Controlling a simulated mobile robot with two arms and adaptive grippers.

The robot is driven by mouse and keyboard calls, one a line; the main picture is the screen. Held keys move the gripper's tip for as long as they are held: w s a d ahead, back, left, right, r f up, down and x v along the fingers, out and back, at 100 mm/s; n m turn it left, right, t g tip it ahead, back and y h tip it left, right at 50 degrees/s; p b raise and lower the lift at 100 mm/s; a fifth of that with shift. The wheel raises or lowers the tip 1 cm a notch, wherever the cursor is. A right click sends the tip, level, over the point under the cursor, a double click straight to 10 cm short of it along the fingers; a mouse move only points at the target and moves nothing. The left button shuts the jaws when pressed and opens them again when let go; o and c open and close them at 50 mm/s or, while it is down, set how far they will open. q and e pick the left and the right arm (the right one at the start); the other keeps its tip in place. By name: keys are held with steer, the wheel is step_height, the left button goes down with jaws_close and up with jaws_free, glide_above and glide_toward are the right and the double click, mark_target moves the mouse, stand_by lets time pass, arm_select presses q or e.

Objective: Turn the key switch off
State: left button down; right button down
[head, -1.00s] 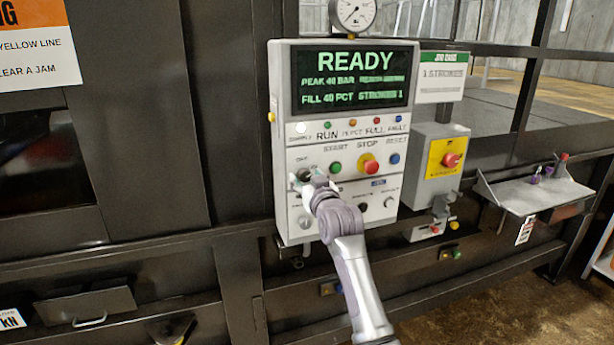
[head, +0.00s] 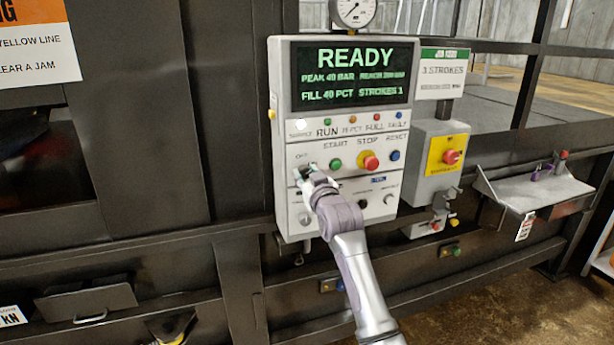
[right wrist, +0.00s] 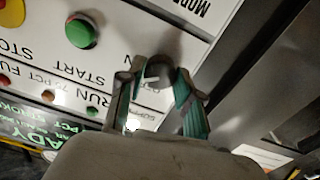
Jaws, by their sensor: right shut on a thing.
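The white control panel (head: 285,140) stands in the middle of the head view, its screen (head: 352,76) reading READY. The key switch is at the left of the button row, beside the green START button (head: 335,165); in the head view my right gripper (head: 306,172) mostly covers it. In the right wrist view the dark round switch (right wrist: 158,70) sits between the fingertips of my right gripper (right wrist: 160,78), which is shut on it. The key's exact angle cannot be told. The white supply lamp (head: 301,127) looks lit. My left gripper is not in view.
A red STOP button (head: 370,162) on a yellow ring and a blue RESET button (head: 395,156) are close on the right. A grey emergency-stop box (head: 430,185) and a tilted shelf (head: 540,193) stand further right. A pressure gauge (head: 352,12) tops the panel.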

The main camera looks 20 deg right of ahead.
steer(key=n, duration=0.5)
steer(key=n+p, duration=0.1)
steer(key=n, duration=0.5)
stand_by(0.6)
steer(key=c, duration=0.8)
jaws_free()
steer(key=shift+a, duration=0.1)
steer(key=shift+o, duration=0.2)
steer(key=shift+s+f, duration=0.1)
steer(key=shift+s, duration=0.15)
steer(key=s, duration=1.1)
steer(key=shift+s, duration=0.25)
steer(key=shift+f, duration=0.15)
